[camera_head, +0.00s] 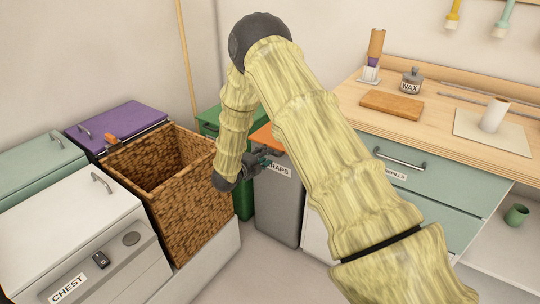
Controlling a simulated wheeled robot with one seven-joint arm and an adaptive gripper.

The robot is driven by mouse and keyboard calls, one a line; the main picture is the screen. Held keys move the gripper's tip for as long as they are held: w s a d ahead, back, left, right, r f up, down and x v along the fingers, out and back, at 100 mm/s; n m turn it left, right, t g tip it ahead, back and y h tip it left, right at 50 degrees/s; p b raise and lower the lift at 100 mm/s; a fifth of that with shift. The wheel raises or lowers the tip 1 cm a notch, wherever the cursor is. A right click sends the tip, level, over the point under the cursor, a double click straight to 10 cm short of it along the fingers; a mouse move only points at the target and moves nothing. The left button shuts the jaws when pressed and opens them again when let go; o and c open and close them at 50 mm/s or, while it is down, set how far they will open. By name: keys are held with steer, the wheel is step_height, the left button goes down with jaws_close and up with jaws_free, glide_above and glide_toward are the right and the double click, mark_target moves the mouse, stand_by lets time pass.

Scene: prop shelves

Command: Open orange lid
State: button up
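The orange lid (267,138) sits on top of a grey bin (279,208) in the middle of the view, and it looks closed. My arm covers much of its right side. The bin's front has a white label, partly hidden, ending in "RAPS". My gripper (262,161) is at the bin's upper front left, just below the lid's front edge. It is small and partly hidden by my arm, so I cannot tell whether its fingers touch the lid or bin.
A green bin (243,200) stands behind and left of the grey bin. A wicker basket (195,205) stands at left, near a white chest (70,225) and a purple-lidded box (115,125). A drawer handle (400,159) sticks out at right. Floor is clear in front.

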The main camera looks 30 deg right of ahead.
steer(key=shift+x, duration=2.2)
jaws_close()
